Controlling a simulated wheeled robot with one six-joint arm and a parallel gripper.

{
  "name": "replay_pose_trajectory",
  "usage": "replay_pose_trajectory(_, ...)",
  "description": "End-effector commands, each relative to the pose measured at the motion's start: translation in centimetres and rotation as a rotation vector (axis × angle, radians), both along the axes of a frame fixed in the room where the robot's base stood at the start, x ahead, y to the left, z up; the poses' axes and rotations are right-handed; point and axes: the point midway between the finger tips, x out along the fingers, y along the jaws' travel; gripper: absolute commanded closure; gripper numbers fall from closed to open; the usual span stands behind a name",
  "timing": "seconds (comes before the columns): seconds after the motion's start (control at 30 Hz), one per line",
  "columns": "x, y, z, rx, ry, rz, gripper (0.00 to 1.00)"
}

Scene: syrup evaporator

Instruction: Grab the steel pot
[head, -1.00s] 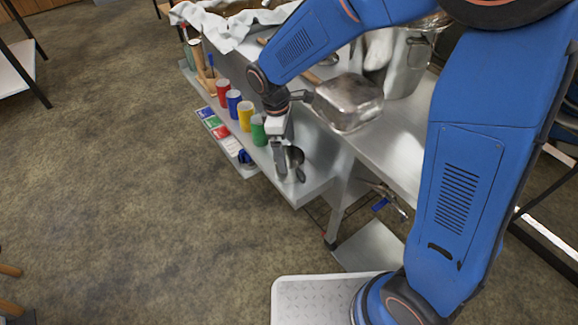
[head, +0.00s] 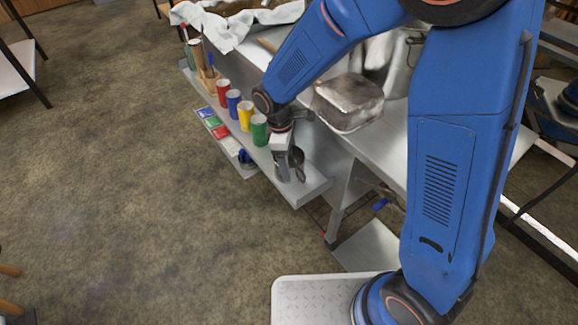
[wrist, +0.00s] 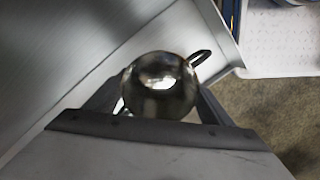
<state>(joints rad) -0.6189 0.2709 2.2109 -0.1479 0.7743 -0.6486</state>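A small, shiny, round steel pot (wrist: 160,84) with a loop handle at its upper right shows in the wrist view. It stands on the grey side shelf, near the shelf's end. In the head view the pot (head: 298,158) is partly hidden behind my gripper. My gripper (head: 287,176) is low over the shelf end, beside the pot. In the wrist view my gripper (wrist: 158,100) has its fingers apart, one on each side of the pot. A bright gap shows at the left finger; contact at the right finger is unclear.
Green (head: 259,130), yellow (head: 245,116), blue (head: 233,102) and red (head: 223,93) cups line the shelf (head: 312,188). A steel box-like pan (head: 347,101) sits on the counter above, with a large pot (head: 398,65) behind. The floor at left is open.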

Motion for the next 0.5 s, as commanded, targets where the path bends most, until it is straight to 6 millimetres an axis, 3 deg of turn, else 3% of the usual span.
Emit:
replay_pose_trajectory(0.03,0.0,0.0,0.0,0.000,0.000,0.000,0.43)
replay_pose_trajectory(0.1,0.0,0.0,0.0,0.000,0.000,0.000,0.54)
replay_pose_trajectory(0.37,0.0,0.0,0.3,0.001,-0.001,0.000,0.54)
replay_pose_trajectory(0.5,0.1,0.1,1.6,0.002,-0.002,-0.001,0.54)
